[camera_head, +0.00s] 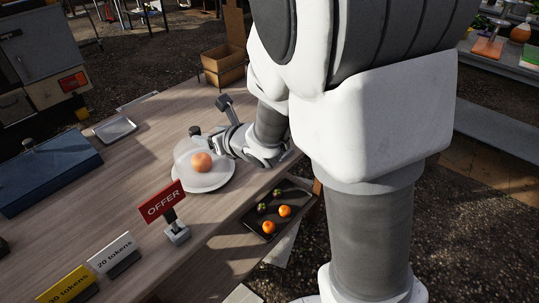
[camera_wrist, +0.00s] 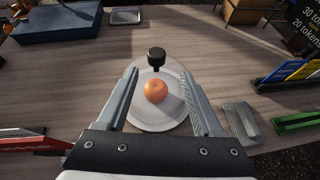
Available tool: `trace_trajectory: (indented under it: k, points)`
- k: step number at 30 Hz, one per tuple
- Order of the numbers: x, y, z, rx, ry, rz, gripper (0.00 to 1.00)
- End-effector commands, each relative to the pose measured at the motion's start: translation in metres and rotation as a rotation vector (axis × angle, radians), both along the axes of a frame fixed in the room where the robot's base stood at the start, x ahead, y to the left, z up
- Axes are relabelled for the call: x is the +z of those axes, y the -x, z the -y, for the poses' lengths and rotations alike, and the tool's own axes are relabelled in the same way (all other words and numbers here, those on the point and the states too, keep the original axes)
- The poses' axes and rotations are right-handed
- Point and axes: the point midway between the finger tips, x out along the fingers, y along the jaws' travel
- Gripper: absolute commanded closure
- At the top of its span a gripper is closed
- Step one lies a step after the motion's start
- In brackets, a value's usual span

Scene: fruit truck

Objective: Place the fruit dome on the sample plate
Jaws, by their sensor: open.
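A clear dome (camera_head: 183,149) with a black knob (camera_wrist: 156,57) stands on the white sample plate (camera_head: 205,187). An orange-coloured fruit (camera_head: 202,162) shows through the dome and also appears in the wrist view (camera_wrist: 155,91). The dome looks upright, but its clear rim is hard to make out against the plate. My gripper (camera_wrist: 160,74) is open and empty, with its fingers spread to the left and right of the knob in the wrist view. The knob lies just beyond the fingertips there, apart from both. The plate also shows in the wrist view (camera_wrist: 158,122).
A red OFFER sign (camera_head: 162,202) stands in front of the plate. A blue case (camera_head: 48,172) and a small metal tray (camera_head: 115,129) lie on the table to the left. A dark tray of fruit (camera_head: 258,226) sits lower at the right. Bare tabletop surrounds the plate's left side.

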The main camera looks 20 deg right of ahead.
Motion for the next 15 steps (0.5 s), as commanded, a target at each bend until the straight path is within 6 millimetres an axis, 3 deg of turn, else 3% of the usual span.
trace_trajectory:
  k: [8,15]
  points:
    - [0.035,0.015,0.055,-0.460,-0.438,-0.249,0.32]
    - [0.061,0.057,0.100,-0.949,-0.945,-0.462,0.32]
